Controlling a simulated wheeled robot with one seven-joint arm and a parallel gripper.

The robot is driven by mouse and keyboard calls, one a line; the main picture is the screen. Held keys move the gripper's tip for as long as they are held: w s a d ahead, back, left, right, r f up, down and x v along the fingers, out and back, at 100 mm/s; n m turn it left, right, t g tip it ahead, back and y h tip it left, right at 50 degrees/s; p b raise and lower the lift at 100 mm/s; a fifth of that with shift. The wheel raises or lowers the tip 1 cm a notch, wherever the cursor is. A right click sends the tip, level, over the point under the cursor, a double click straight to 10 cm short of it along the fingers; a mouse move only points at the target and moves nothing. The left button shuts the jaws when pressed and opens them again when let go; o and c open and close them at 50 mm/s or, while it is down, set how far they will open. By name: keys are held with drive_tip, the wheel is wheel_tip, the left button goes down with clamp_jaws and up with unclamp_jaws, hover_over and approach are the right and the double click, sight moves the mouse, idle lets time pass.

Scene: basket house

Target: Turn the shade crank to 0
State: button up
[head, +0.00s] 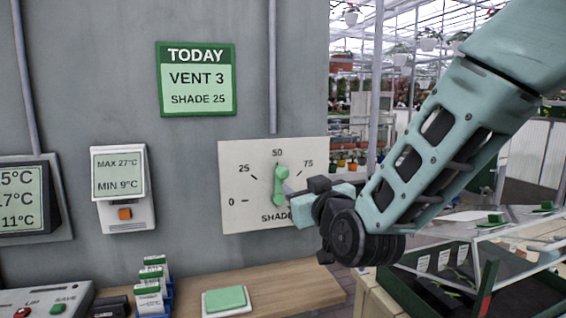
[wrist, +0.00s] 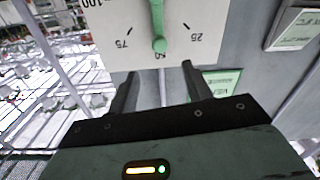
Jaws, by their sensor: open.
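The shade crank (head: 280,184) is a green handle on a white dial plate (head: 236,212) marked 0, 25, 50, 75 and SHADE. The crank stands near upright, its knob end towards 50. In the wrist view, which is upside down, the crank (wrist: 157,25) points down at the partly covered 50. My gripper (wrist: 157,82) is open and empty, its two dark fingers apart just short of the knob end. In the head view my gripper (head: 297,197) is in front of the dial's right part and hides some of it, including the end of SHADE.
A green sign (head: 197,79) on the wall reads TODAY, VENT 3, SHADE 25. A thermometer box (head: 123,190) hangs left of the dial. A wooden shelf (head: 285,283) below bears a green pad (head: 225,299) and seed packets (head: 150,290). A tray (head: 400,285) stands lower right.

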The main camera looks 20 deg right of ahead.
sight(284, 175)
drive_tip(key=w+p, duration=0.1)
drive_tip(key=w, duration=0.3)
drive_tip(key=w+p, duration=0.1)
drive_tip(key=w, duration=0.3)
drive_tip(key=w+p, duration=0.1)
drive_tip(key=w, duration=0.3)
drive_tip(key=shift+w+a+f+p, duration=0.1)
drive_tip(key=shift+w+a+p, duration=0.15)
drive_tip(key=shift+w+p, duration=0.1)
clamp_jaws()
